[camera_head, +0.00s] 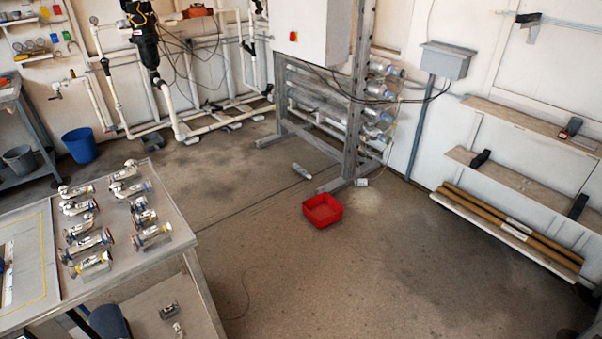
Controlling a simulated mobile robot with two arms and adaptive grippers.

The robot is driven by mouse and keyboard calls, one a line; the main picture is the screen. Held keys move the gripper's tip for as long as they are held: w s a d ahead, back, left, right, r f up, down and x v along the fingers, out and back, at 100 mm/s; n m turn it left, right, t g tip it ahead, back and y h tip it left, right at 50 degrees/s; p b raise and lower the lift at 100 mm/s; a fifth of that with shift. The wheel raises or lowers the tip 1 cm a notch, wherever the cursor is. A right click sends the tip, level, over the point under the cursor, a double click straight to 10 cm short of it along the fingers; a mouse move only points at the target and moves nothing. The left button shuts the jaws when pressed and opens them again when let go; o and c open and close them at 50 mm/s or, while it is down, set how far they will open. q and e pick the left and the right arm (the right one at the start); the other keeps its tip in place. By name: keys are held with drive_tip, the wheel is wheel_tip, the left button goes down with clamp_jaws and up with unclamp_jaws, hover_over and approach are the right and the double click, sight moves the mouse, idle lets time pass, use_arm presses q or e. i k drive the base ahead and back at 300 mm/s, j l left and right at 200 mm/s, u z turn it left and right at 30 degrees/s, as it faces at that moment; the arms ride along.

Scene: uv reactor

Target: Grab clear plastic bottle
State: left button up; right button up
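A small pale, bottle-like object (301,171) lies on its side on the floor, near the foot of the metal frame and behind the red bin. It may be the clear plastic bottle, but it is too small to be sure. Neither of my grippers shows in the head view.
A red bin (323,210) sits on open floor. A metal table (150,250) at left holds several pipe fittings (88,245). The metal frame (352,130) stands behind the bin. Wall shelves (515,185) line the right. The floor at centre right is clear.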

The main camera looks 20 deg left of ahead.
sight(299, 168)
drive_tip(key=i+l, duration=0.1)
drive_tip(key=i, duration=1.45)
drive_tip(key=i+j+u, duration=0.1)
drive_tip(key=i+u, duration=0.75)
drive_tip(key=i+l+u, duration=0.1)
drive_tip(key=i+u, duration=0.3)
drive_tip(key=i+j+u, duration=0.2)
drive_tip(key=i+u, duration=0.15)
drive_tip(key=i, duration=0.45)
drive_tip(key=i+u, duration=0.4)
drive_tip(key=i, duration=0.35)
drive_tip(key=i+z, duration=0.2)
drive_tip(key=i, duration=0.3)
drive_tip(key=i+j+z, duration=0.2)
drive_tip(key=i, duration=0.35)
